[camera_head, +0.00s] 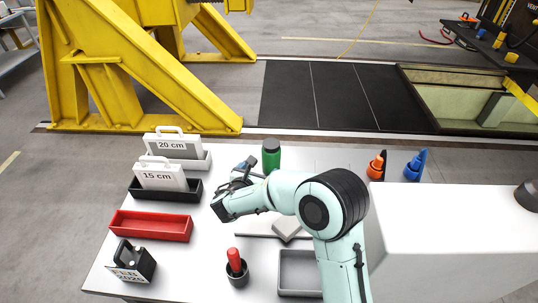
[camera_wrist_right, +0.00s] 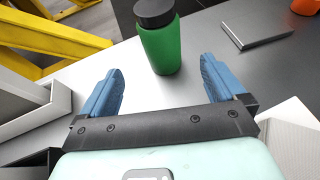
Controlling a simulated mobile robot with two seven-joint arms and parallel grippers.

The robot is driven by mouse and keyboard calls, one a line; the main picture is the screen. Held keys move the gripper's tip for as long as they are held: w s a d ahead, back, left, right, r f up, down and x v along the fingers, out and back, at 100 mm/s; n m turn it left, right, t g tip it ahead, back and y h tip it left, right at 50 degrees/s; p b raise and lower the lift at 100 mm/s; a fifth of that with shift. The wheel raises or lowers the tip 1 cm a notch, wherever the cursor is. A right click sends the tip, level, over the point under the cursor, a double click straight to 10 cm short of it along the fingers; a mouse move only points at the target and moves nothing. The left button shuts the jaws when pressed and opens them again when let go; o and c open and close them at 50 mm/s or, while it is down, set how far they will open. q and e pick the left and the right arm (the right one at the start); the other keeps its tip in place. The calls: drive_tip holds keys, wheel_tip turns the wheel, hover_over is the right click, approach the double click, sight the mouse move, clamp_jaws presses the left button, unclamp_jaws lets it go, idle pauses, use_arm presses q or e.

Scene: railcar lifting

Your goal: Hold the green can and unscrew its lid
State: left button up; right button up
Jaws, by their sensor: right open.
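The green can (camera_head: 271,160) with its black lid (camera_head: 271,145) stands upright near the far edge of the white table (camera_head: 320,160). In the right wrist view the can (camera_wrist_right: 162,48) and lid (camera_wrist_right: 154,12) show ahead, in line with the gap between my blue fingers. My right gripper (camera_head: 248,164) is beside the can, on its left and near side in the head view. It also shows in the right wrist view (camera_wrist_right: 160,70), spread wide with nothing between the fingers. The can appears just beyond the fingertips, apart from them. My left gripper is not visible.
Orange (camera_head: 376,166) and blue (camera_head: 414,166) items stand right of the can. A red-handled tool (camera_head: 235,262) and grey tray (camera_head: 300,272) are nearer.

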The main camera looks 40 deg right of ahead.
sight(268, 160)
drive_tip(key=p+x, duration=0.1)
drive_tip(key=x, duration=0.6)
drive_tip(key=shift+w+d, duration=0.15)
drive_tip(key=shift+d, duration=0.1)
drive_tip(key=x, duration=0.1)
drive_tip(key=p+x, duration=0.1)
drive_tip(key=x, duration=0.1)
drive_tip(key=p+x, duration=0.1)
drive_tip(key=x, duration=0.1)
drive_tip(key=shift+d+r, duration=0.1)
drive_tip(key=shift+r, duration=0.2)
drive_tip(key=shift+w+d+f, duration=0.1)
drive_tip(key=shift+w+f, duration=0.05)
drive_tip(key=shift+w, duration=0.05)
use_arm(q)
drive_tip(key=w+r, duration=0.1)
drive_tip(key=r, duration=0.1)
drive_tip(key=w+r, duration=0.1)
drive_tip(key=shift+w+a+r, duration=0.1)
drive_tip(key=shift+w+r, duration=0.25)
use_arm(e)
drive_tip(key=shift+s, duration=0.2)
drive_tip(key=c, duration=1.3)
